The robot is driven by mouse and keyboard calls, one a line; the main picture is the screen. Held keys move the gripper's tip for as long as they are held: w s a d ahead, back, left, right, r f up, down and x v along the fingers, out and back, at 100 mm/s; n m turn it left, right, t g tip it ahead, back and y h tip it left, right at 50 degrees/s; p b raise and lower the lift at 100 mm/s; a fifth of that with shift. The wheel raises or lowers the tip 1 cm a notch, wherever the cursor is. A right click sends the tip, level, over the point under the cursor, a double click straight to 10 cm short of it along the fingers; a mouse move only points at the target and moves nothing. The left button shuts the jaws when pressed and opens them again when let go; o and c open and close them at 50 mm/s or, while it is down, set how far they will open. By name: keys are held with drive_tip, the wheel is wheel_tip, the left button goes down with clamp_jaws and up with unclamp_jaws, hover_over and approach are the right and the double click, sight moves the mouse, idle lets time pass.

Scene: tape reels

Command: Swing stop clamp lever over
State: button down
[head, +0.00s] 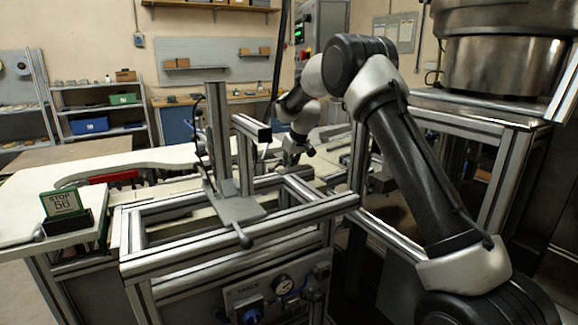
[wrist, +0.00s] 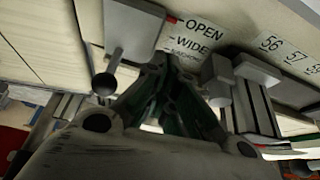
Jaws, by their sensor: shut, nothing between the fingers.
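In the wrist view a flat grey lever (wrist: 132,30) with a dark round knob (wrist: 104,84) lies at the upper left, beside a white label (wrist: 200,38) reading OPEN and WIDE; a third word is partly hidden. A red mark sits by OPEN. My gripper (wrist: 172,62) is shut and empty, its fingertips just below the label, right of the lever and apparently apart from the knob. In the head view my gripper (head: 291,152) is small and dark behind the metal frame; the lever cannot be made out there.
A grey block with a rounded end (wrist: 216,80) stands close to the right of my fingers, near a number strip (wrist: 290,55). In the head view an aluminium frame (head: 240,240) with posts stands before my gripper. A green STOP 56 card (head: 62,202) stands at left.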

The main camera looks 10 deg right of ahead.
drive_tip(key=w+n, duration=0.1)
drive_tip(key=w+n+y, duration=0.1)
drive_tip(key=n, duration=0.1)
drive_tip(key=shift+a+g, duration=0.4)
drive_tip(key=n, duration=0.1)
drive_tip(key=w+a+n+y, duration=0.1)
drive_tip(key=n, duration=0.1)
drive_tip(key=shift+w+g, duration=0.1)
drive_tip(key=shift+g, duration=0.3)
drive_tip(key=shift+w+a+n+g+y, duration=0.3)
drive_tip(key=shift+w+a+n+y, duration=0.15)
drive_tip(key=shift+n, duration=0.55)
drive_tip(key=shift+a, duration=0.35)
drive_tip(key=shift+w+a, duration=0.15)
